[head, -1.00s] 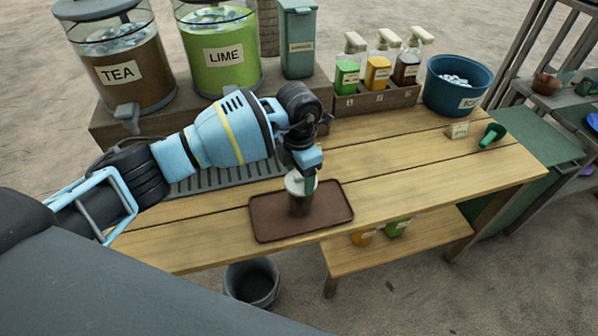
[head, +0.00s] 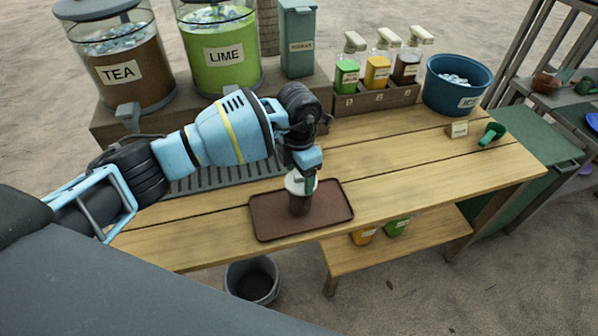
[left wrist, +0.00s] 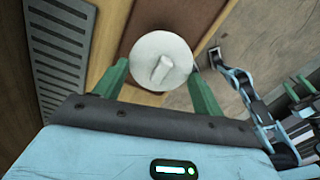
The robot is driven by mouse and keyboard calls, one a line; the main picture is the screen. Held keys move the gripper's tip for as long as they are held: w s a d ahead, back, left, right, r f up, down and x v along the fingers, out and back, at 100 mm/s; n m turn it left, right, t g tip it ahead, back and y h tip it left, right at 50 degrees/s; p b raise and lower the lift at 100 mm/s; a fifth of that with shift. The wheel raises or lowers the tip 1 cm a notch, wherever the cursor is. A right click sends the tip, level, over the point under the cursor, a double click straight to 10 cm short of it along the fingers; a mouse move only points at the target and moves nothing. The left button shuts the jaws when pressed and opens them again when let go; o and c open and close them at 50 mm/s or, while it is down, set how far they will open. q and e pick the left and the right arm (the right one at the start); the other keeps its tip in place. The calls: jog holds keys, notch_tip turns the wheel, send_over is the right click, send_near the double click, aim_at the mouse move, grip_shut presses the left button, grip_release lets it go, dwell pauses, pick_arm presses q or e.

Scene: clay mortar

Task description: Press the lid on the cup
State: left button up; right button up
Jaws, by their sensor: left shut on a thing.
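The cup (head: 299,205) stands upright on the brown tray (head: 334,211), with dark contents showing through its side. The white lid (left wrist: 152,68) has a small raised tab on top and sits at the top of the cup; whether it is fully seated I cannot tell. My left gripper (head: 303,183) points down over the cup. In the left wrist view its green fingers lie on either side of the white lid, and it is shut on the lid. The cup below is hidden by the lid in that view.
Tea (head: 135,75) and lime (head: 222,60) dispensers stand at the back left, with a slotted drip grate (head: 215,178) in front. A rack of bottles (head: 375,98), a blue ice bucket (head: 440,95) and a green scoop (head: 491,134) lie right. The right tabletop is mostly clear.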

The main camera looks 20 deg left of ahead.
dwell(0.3)
pick_arm(q)
jog(key=o, duration=1)
jog(key=shift+o, duration=0.6)
pick_arm(e)
jog(key=shift+d, duration=0.1)
pick_arm(q)
jog(key=shift+r, duration=0.1)
jog(key=shift+r+p, duration=0.75)
jog(key=shift+r, duration=1.15)
jog(key=shift+r+p, duration=0.55)
jog(key=shift+r, duration=1.05)
pick_arm(e)
jog(key=shift+t, duration=0.6)
jog(key=w+r, duration=0.1)
jog(key=r, duration=0.1)
jog(key=w+r, duration=0.2)
jog(key=shift+w+r, duration=0.15)
jog(key=shift+w, duration=0.1)
pick_arm(q)
jog(key=shift+f, duration=0.1)
jog(key=shift+c, duration=0.4)
grip_shut()
